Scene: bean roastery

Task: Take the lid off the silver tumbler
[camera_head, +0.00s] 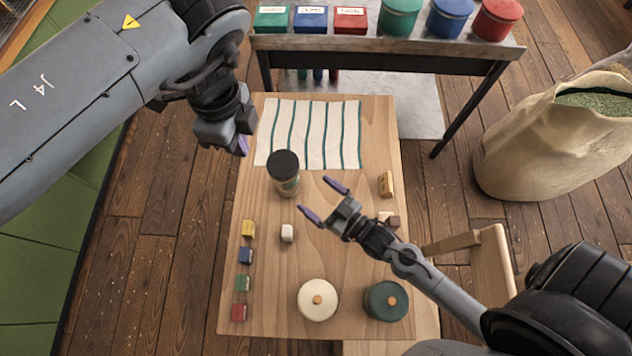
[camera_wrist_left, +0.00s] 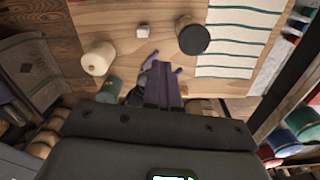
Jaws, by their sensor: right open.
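The silver tumbler (camera_head: 289,187) stands upright on the wooden table with its round black lid (camera_head: 283,164) on top. The lid also shows in the left wrist view (camera_wrist_left: 194,39). My left gripper (camera_head: 242,146) hangs to the upper left of the tumbler, apart from it; its purple fingers lie close together and empty in the left wrist view (camera_wrist_left: 165,86). My right gripper (camera_head: 323,201) is open and empty, to the right of the tumbler and slightly nearer, with its fingers pointing toward it and not visibly touching it.
A striped cloth (camera_head: 313,136) lies behind the tumbler. Several small coloured blocks, including a yellow one (camera_head: 248,230), line the table's left side. A cream canister (camera_head: 317,306) and a dark green canister (camera_head: 375,303) stand at the front. A wooden chair (camera_head: 492,270) is at right.

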